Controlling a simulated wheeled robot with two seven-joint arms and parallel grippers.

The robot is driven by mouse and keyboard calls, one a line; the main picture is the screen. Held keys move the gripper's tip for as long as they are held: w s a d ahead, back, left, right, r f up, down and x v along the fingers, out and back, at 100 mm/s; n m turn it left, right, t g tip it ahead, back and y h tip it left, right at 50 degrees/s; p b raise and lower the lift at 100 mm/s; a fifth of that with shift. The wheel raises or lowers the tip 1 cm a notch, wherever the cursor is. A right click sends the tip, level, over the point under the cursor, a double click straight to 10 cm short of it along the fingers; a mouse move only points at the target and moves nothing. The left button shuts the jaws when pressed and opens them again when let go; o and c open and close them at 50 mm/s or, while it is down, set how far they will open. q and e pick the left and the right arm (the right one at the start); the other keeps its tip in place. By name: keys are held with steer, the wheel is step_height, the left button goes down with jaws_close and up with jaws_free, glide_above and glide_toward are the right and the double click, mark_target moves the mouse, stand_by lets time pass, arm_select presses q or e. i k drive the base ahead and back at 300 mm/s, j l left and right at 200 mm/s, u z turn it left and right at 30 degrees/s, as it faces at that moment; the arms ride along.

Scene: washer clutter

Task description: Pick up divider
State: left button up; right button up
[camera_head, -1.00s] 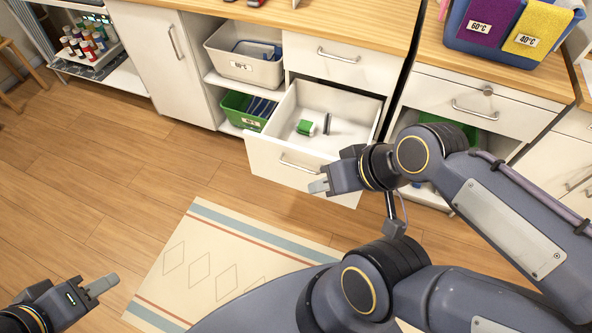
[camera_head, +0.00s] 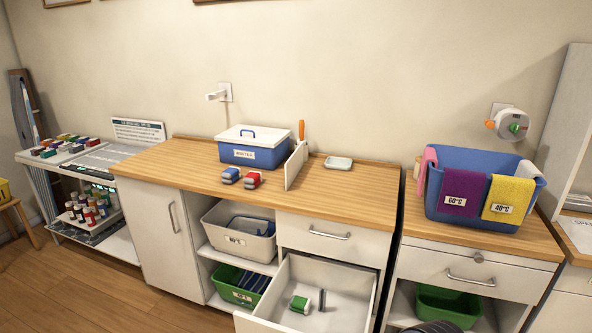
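A thin white upright panel (camera_head: 297,166), which looks like the divider, stands on the wooden counter (camera_head: 210,178). It is just right of a blue lidded box (camera_head: 252,148). An orange-handled item (camera_head: 301,130) shows at its far end. A small grey upright piece (camera_head: 322,299) stands in the open drawer (camera_head: 345,284) beside a green and white block (camera_head: 300,304); I cannot tell whether it is a divider too.
Blue and red blocks (camera_head: 252,179) lie left of the panel, and a small pale dish (camera_head: 338,163) lies to its right. A blue tub (camera_head: 470,217) with coloured cloths stands on the right counter. The drawer juts out below. The counter's front right is clear.

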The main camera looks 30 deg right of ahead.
mark_target(294, 165)
steer(key=i+j+z, duration=0.1)
steer(key=i+z, duration=0.15)
steer(key=i, duration=0.45)
steer(key=i+j+z, duration=0.3)
steer(key=i, duration=0.4)
steer(key=i+j+z, duration=0.25)
steer(key=i+j, duration=0.15)
steer(key=i, duration=0.3)
steer(key=i+j+z, duration=0.25)
steer(key=i+j, duration=0.3)
steer(key=i, duration=0.05)
